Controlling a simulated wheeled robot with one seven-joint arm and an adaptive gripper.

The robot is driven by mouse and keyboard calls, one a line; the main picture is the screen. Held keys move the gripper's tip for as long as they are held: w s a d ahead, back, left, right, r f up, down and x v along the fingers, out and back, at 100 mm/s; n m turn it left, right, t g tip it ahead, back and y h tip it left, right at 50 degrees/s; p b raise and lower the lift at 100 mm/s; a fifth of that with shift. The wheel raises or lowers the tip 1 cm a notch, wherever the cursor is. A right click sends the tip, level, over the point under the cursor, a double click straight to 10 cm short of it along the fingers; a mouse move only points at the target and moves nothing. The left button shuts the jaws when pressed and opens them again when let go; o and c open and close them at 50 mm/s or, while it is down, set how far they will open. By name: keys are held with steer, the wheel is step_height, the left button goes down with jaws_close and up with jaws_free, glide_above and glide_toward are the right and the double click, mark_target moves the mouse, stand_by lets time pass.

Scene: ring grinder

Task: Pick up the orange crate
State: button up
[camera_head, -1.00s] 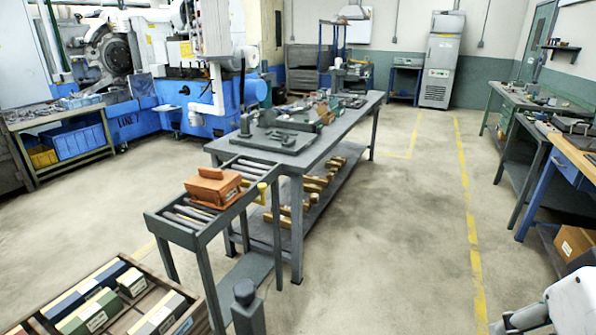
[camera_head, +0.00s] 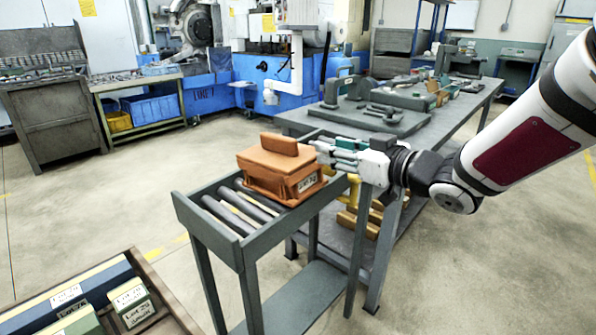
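The orange crate (camera_head: 280,170) is a small lidded box with a raised block handle on top and a white label on its front side. It sits upright on the far part of a grey roller stand (camera_head: 255,243), in the middle of the head view. My gripper (camera_head: 326,150) reaches in from the right at lid height, with its fingertips close to the crate's right side. I cannot tell whether they touch the crate. The finger gap is seen side-on and is unclear. The crate's far side is hidden.
A grey workbench (camera_head: 420,128) with tools stands behind my gripper. Blue machinery (camera_head: 207,98) and blue bins (camera_head: 150,106) stand at the back left.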

steer(key=a+f+y+b, duration=0.1)
steer(key=a+y, duration=0.1)
steer(key=n+g+b, duration=0.1)
steer(key=b, duration=0.3)
glide_toward(267, 134)
steer(key=shift+y, duration=0.3)
steer(key=x, duration=0.6)
steer(key=shift+w+d+f, duration=0.1)
steer(key=shift+w+f, duration=0.1)
steer(key=shift+f, duration=0.05)
jaws_close()
